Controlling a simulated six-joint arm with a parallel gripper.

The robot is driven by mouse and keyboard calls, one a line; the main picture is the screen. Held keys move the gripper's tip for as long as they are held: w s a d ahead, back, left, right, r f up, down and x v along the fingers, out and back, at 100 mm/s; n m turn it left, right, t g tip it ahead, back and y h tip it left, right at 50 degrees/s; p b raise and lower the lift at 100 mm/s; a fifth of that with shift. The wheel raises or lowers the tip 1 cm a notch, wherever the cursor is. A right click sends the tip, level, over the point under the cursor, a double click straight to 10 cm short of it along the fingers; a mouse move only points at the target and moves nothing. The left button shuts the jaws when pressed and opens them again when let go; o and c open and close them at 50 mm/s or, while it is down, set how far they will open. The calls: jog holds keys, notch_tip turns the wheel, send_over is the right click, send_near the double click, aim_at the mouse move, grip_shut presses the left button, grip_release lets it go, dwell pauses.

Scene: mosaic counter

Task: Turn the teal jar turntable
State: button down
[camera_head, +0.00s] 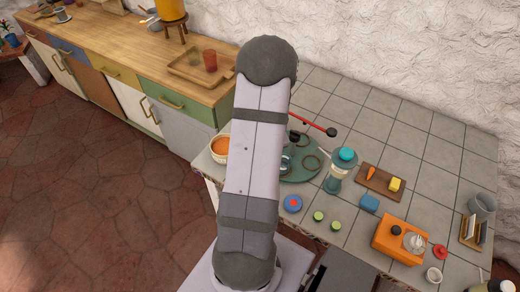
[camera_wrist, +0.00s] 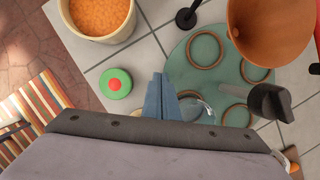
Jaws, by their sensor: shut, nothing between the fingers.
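The teal jar turntable (camera_head: 298,175) is a flat round disc on the tiled counter, partly hidden behind my arm in the head view. In the wrist view the turntable (camera_wrist: 222,80) fills the upper right, with several brown rings on its top. A dark knob-like piece (camera_wrist: 268,100) shows over its right part. My gripper (camera_wrist: 160,82) is shut and empty, its blue fingers showing at the disc's left edge. I cannot tell whether they touch it.
A bowl of orange food (camera_wrist: 98,18) and a green disc with a red centre (camera_wrist: 115,83) are left of the turntable. A brown cone-shaped thing (camera_wrist: 270,30) overlaps its upper right. A teal-lidded blender-like jar (camera_head: 340,170) stands right of it.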

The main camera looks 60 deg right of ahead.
notch_tip(320, 180, up, 9)
jog(key=a+p, duration=0.2)
jog(key=shift+s+a+p, duration=0.15)
jog(key=shift+a+p, duration=0.05)
jog(key=shift+p, duration=0.2)
